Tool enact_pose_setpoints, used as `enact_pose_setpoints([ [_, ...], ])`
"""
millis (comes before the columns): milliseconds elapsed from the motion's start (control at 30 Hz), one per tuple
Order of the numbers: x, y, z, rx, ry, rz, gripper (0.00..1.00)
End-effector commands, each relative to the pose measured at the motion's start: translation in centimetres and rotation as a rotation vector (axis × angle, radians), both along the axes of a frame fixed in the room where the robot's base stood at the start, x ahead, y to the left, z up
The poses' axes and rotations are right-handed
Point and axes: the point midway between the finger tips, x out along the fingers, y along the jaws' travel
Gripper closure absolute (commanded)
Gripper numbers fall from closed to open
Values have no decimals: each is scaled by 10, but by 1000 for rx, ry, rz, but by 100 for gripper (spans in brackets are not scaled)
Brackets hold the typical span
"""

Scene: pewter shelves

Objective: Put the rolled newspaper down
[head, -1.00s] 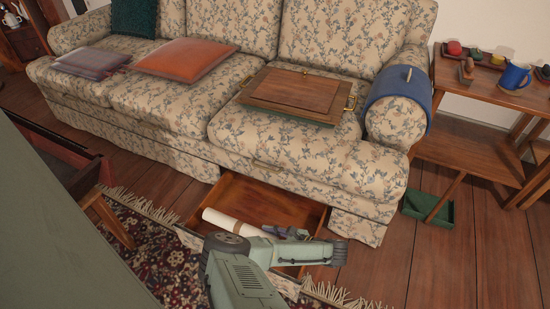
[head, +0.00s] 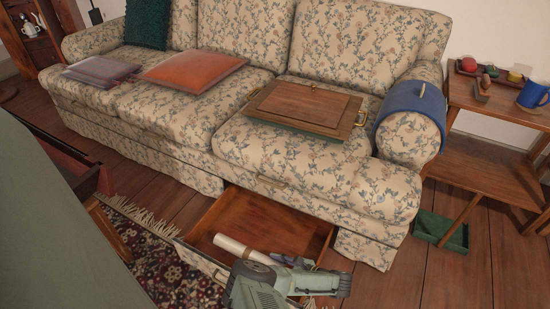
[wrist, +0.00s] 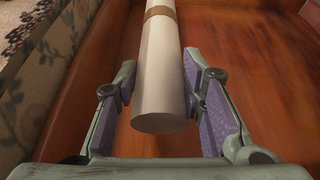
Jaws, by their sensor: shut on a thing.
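The rolled newspaper (head: 236,246) is a pale off-white roll. It lies at a slant over the open wooden drawer (head: 290,222) under the sofa's right part. In the wrist view the roll (wrist: 160,85) runs away between my fingers, with a brown band around its far part. My gripper (wrist: 158,62) is shut on the roll, one purple-padded finger on each side. In the head view my gripper (head: 287,261) is at the drawer's near side, and my arm hides part of the drawer front. I cannot tell whether the roll touches the drawer floor.
The floral sofa (head: 290,145) stands above the drawer, with a wooden tray (head: 305,101) and cushions (head: 195,70) on its seats. A fringed rug (head: 150,240) lies at left. A side table (head: 490,165) and a green tray (head: 440,230) are at right. The drawer's right part looks bare.

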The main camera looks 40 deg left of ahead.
Motion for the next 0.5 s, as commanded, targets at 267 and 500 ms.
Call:
enact_pose_setpoints([
  [267,0,1,0,2,-1,1,96],
  [500,0,0,-8,1,-1,0,96],
])
